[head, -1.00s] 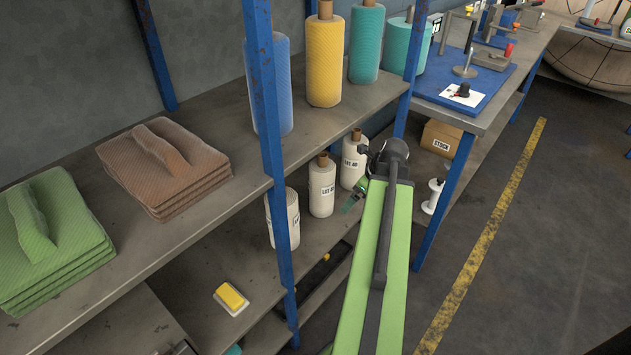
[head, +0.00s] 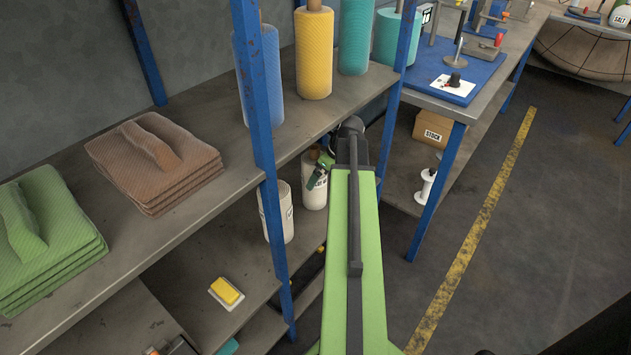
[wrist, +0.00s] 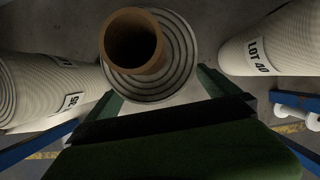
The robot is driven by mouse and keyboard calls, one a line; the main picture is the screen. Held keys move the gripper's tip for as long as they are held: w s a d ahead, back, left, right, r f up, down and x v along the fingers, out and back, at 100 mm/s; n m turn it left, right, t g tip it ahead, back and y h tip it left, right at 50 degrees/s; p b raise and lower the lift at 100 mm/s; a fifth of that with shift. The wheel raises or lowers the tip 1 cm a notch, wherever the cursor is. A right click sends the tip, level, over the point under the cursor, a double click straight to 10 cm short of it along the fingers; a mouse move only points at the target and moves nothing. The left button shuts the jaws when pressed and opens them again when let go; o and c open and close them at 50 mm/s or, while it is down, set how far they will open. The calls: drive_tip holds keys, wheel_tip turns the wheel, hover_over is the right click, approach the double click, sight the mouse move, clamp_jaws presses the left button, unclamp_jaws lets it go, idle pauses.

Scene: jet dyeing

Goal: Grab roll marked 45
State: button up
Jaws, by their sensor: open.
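Pale ribbed rolls stand on the lower shelf. The middle roll (head: 314,195) is partly covered by my gripper (head: 319,171), and its number cannot be read now. In the wrist view that roll (wrist: 183,50) stands directly ahead, its brown core (wrist: 135,42) facing the camera. My gripper (wrist: 160,88) is open, its green fingers on either side of the roll's near edge; I cannot tell whether they touch it. A roll reading LOT 40 (wrist: 262,50) is to the right. Another roll (wrist: 45,90) is to the left, its label only partly readable; it also shows behind the post (head: 278,215).
A blue rack post (head: 262,140) stands left of my arm. The upper shelf (head: 200,200) above holds coloured rolls and folded cloths. A yellow block (head: 227,290) lies on the lower shelf. A stock box (head: 432,130) and a white spool (head: 426,187) sit under the right bench.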

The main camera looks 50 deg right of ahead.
drive_tip(key=shift+w+a+f+b, duration=0.15)
drive_tip(key=shift+w+f+b, duration=0.4)
drive_tip(key=shift+w, duration=0.3)
drive_tip(key=c, duration=1.9)
